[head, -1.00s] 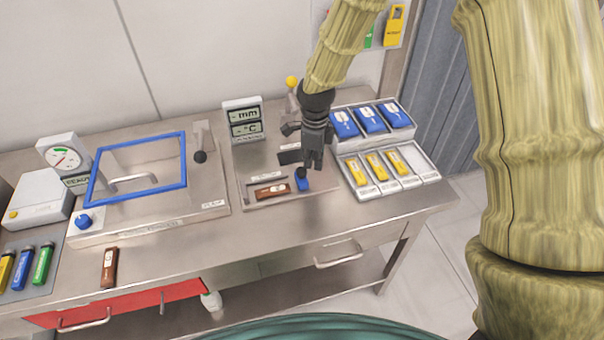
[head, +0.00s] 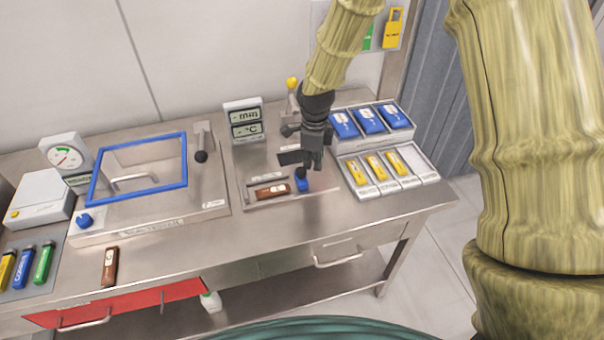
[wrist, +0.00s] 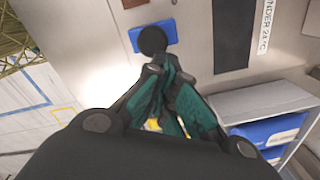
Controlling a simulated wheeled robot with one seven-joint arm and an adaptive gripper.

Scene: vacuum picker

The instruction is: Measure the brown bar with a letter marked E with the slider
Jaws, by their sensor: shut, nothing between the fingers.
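A brown bar (head: 272,191) with a pale round mark lies in the measuring station's (head: 250,206) slot; its letter is too small to read. The blue slider (head: 302,185) with a black knob stands right of this bar, with a small gap. In the wrist view, the slider (wrist: 151,37) is just beyond my fingertips, and the edge of a brown bar (wrist: 133,3) shows at the top. My gripper (head: 309,167) is shut and empty, pointing down at the knob. Whether the fingertips touch the knob cannot be told.
Another brown bar (head: 110,266) lies near the table's front edge. A mm and °C display (head: 244,121) stands behind the station. Trays of blue packs (head: 368,121) and yellow bars (head: 379,166) are on the right. A blue-framed lid (head: 136,168) is on the left.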

